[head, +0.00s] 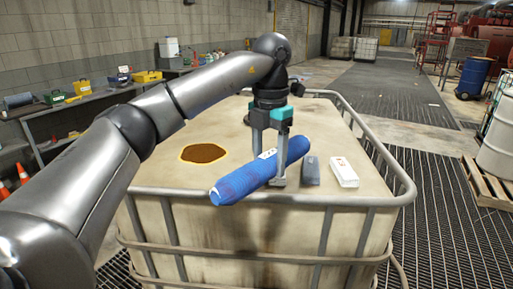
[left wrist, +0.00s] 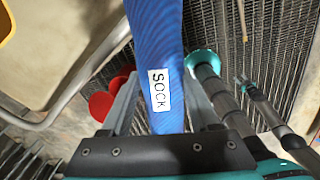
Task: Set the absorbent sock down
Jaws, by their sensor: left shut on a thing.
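The absorbent sock (head: 236,185) is a long blue roll with a white label, and the label reads SOCK in the left wrist view (left wrist: 160,90). My left gripper (head: 279,178) is shut on it near its middle. In the head view the sock slants across the near edge of the pale tank top (head: 235,115), its near end toward the rim. I cannot tell whether it touches the top. A brown, yellow-edged spill (head: 203,153) lies on the top, left of the gripper. My right gripper is not in view.
A grey item (head: 311,171) and a white item (head: 344,172) stand just right of the sock. A metal rail (head: 400,175) rims the tank. The top behind the gripper looks mostly clear. Dark grating (head: 460,205) covers the floor at right.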

